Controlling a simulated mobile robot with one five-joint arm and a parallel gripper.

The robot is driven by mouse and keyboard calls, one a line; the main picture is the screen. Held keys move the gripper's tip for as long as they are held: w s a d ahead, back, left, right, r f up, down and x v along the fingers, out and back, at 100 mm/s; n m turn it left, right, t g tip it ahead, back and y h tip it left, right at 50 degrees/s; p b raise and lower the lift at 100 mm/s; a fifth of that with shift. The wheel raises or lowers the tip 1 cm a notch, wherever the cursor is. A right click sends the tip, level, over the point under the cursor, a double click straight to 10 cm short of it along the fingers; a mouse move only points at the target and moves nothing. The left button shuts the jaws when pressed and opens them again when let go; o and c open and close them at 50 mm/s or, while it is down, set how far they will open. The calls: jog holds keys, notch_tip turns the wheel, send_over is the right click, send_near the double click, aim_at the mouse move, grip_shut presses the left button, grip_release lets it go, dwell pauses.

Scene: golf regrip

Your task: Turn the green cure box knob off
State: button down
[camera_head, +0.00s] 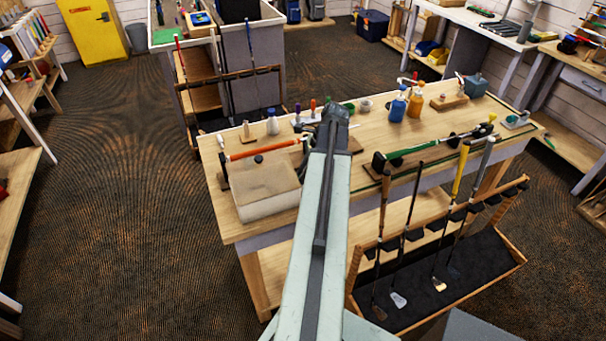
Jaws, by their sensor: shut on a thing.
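My arm reaches up the middle of the view to the workbench (385,152), and my gripper (336,112) is at its far end, over the back middle of the top. It is seen from behind. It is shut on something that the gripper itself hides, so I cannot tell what. A small green round item (350,107) shows just right of the gripper; whether they touch is unclear. A pale beige box (262,184) sits on the bench's front left. I cannot make out a green cure box knob for certain.
An orange-red shaft (262,149) lies behind the box. A green-gripped club (415,149) lies at right. Blue (398,108) and orange (415,104) bottles stand at the back. A rack (455,262) of upright clubs stands at the front right. Floor is open at left.

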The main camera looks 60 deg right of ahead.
jog(key=shift+w+d+n+g+y, duration=0.15)
jog(key=shift+n+g+y, duration=0.3)
jog(key=shift+n, duration=1.05)
jog(key=c, duration=1.5)
grip_release()
jog(key=p+v, duration=0.7)
jog(key=shift+r, duration=0.4)
